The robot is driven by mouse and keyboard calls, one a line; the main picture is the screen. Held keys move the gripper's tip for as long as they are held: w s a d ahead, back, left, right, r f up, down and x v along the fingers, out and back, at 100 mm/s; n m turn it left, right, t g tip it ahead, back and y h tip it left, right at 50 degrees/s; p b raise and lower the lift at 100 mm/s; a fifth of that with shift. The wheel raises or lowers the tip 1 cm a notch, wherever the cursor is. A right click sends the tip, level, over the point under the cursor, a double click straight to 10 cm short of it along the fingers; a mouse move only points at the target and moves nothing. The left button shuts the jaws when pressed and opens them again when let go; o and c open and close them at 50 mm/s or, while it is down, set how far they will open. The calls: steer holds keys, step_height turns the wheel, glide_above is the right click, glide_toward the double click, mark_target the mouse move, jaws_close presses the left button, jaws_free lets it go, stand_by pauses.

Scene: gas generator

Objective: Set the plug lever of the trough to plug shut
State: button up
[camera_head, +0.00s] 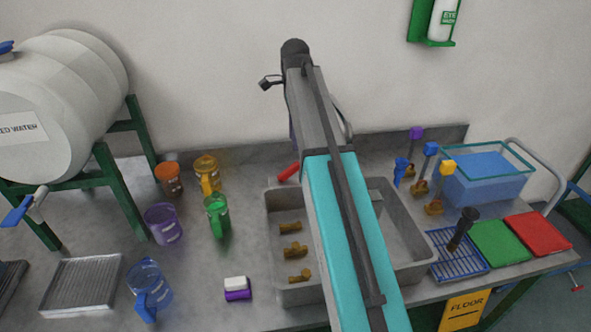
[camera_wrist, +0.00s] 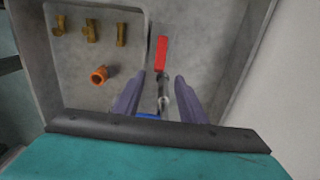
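The trough (camera_head: 277,230) is a grey basin on the bench, partly covered by my arm; its rim also shows in the wrist view (camera_wrist: 146,40). A red lever handle (camera_head: 288,171) lies at its back rim, left of my arm. In the wrist view the red handle (camera_wrist: 161,52) lies just outside the rim, pointing away from my gripper. My gripper (camera_wrist: 160,76) is open, its two purple-grey fingers apart with a grey metal piece (camera_wrist: 163,98) seen between them. The handle is just beyond the fingertips; contact cannot be told.
Several brass fittings (camera_head: 293,250) and an orange ring-shaped piece (camera_wrist: 98,75) lie in the trough. Coloured jugs (camera_head: 217,215) stand left of it. Taps with coloured handles (camera_head: 430,150), a blue-filled tank (camera_head: 487,178) and a blue rack (camera_head: 455,252) are to the right. A wall rises behind.

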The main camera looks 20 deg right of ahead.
mark_target(296, 163)
steer(key=shift+f+p, duration=1.4)
steer(key=shift+f, duration=5.3)
steer(key=shift+c, duration=0.5)
jaws_close()
steer(key=shift+s+d, duration=0.1)
steer(key=shift+d, duration=0.05)
